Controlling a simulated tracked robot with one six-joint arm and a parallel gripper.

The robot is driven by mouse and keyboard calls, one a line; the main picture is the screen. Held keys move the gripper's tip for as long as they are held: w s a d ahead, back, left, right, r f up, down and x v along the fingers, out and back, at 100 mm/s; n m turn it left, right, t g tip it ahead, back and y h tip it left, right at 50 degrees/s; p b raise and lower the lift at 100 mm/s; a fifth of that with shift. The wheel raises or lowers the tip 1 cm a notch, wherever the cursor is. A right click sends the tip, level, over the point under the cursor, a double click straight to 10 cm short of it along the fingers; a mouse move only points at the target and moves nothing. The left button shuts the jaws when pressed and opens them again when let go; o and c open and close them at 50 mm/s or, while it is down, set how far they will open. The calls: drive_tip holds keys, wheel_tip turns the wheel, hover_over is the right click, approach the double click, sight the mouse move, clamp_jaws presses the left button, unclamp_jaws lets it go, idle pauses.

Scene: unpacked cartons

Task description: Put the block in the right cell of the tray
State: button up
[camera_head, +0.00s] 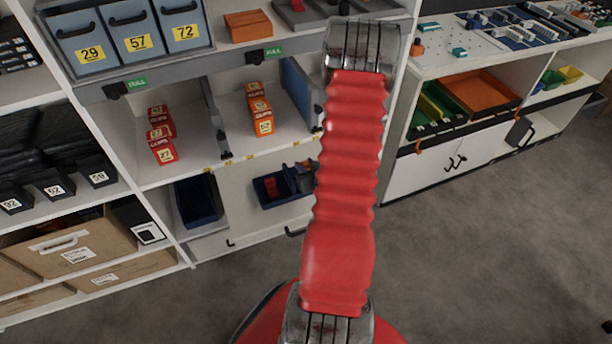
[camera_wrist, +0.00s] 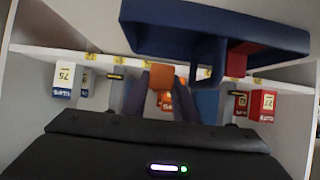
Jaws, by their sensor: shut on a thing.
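The dark blue tray (camera_head: 262,196) sits on the lower shelf in the head view, partly hidden by my red arm. A red block lies in its left cell there. The wrist view is upside down: the tray (camera_wrist: 165,38) fills the top, with the red block (camera_wrist: 237,60) beyond the divider on the picture's right. My gripper (camera_wrist: 161,86) is shut on an orange block (camera_wrist: 161,78), near the other cell, apparently above the tray. The gap between them is hard to judge. In the head view my arm hides most of the gripper.
An empty dark blue bin (camera_head: 196,203) stands left of the tray. Red clip cartons (camera_head: 161,140) and orange ones (camera_head: 260,112) stand on the shelf above. A blue-grey divider (camera_head: 298,88) rises beside them. Grey floor is open at right.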

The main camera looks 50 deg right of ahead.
drive_tip(key=shift+f, duration=0.5)
drive_tip(key=shift+f, duration=2.05)
drive_tip(key=o, duration=1)
drive_tip(key=shift+f, duration=0.1)
drive_tip(key=shift+o, duration=0.2)
